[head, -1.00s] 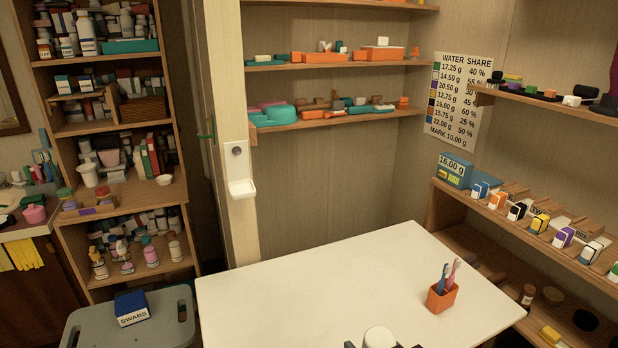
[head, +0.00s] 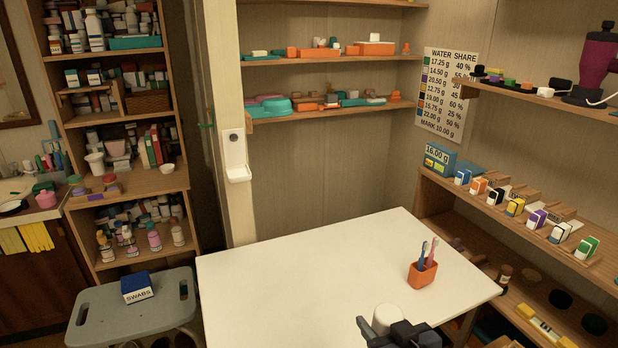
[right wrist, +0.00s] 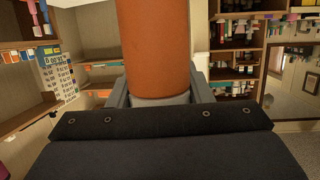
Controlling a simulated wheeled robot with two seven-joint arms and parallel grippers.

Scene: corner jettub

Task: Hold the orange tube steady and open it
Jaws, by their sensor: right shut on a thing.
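The orange tube (right wrist: 155,45) stands between the two grey fingers of my right gripper (right wrist: 160,92) in the right wrist view, and the gripper is shut on it. Its upper end runs out of the top of that view. In the head view, my right gripper (head: 395,334) is at the bottom edge, with a round white top, seemingly the tube's cap (head: 388,317), showing at it. The orange body is hidden there. My left gripper is not in view.
A white table (head: 300,270) has much clear surface. An orange cup (head: 422,275) with toothbrushes stands at its right side. A grey stool (head: 100,312) with a blue swabs box (head: 137,287) is at left. Shelves (head: 535,240) with small coloured boxes run along the right.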

